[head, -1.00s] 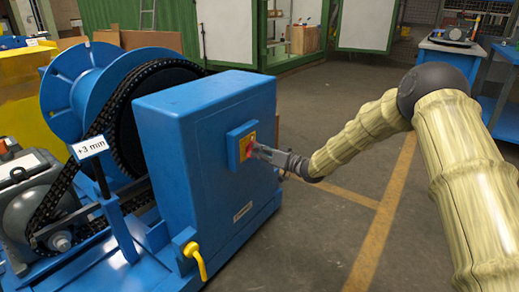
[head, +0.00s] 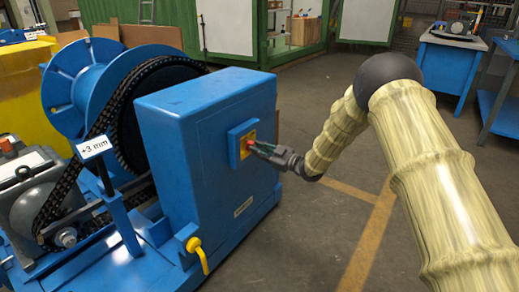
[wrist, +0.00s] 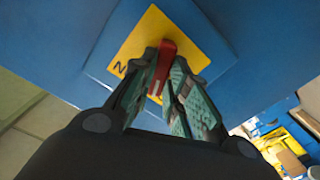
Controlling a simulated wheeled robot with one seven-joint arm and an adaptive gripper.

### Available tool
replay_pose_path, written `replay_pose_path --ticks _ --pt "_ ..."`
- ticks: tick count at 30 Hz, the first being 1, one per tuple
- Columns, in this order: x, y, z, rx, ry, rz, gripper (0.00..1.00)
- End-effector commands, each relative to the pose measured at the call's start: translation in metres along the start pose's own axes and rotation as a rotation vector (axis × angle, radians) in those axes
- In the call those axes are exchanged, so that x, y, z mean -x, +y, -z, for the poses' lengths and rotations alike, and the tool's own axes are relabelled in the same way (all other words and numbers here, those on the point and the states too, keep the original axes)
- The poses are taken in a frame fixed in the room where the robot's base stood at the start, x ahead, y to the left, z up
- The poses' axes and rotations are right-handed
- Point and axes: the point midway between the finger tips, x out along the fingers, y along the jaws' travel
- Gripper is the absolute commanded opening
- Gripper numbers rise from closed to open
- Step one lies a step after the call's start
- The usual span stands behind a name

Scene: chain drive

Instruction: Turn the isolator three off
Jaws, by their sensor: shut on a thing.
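The isolator is a blue box (head: 234,153) on the side of the blue cabinet, with a yellow plate (wrist: 135,50) and a red handle (wrist: 167,51). My gripper (head: 255,147) is at the handle, its fingers on both sides of it. In the wrist view my gripper (wrist: 162,72) is shut on the red handle, whose far end shows above the fingertips. Part of a letter N shows on the plate at the left; other lettering is hidden by the fingers. The handle looks tilted slightly relative to the plate's edges in the wrist view.
The blue cabinet (head: 205,105) stands beside a chain drive with a blue reel (head: 80,85). A yellow lever (head: 198,253) sticks out low on the cabinet's front. Blue workbenches (head: 450,70) stand at the back right. The floor right of the cabinet is clear.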

Motion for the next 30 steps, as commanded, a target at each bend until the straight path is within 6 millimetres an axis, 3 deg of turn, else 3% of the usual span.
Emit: replay_pose_path --ticks 15,30 --pt "0.0005 -0.0029 -0.0020 0.328 -0.002 0.004 0.00" --pt "0.0008 -0.0028 -0.0024 0.385 -0.003 0.003 0.00"
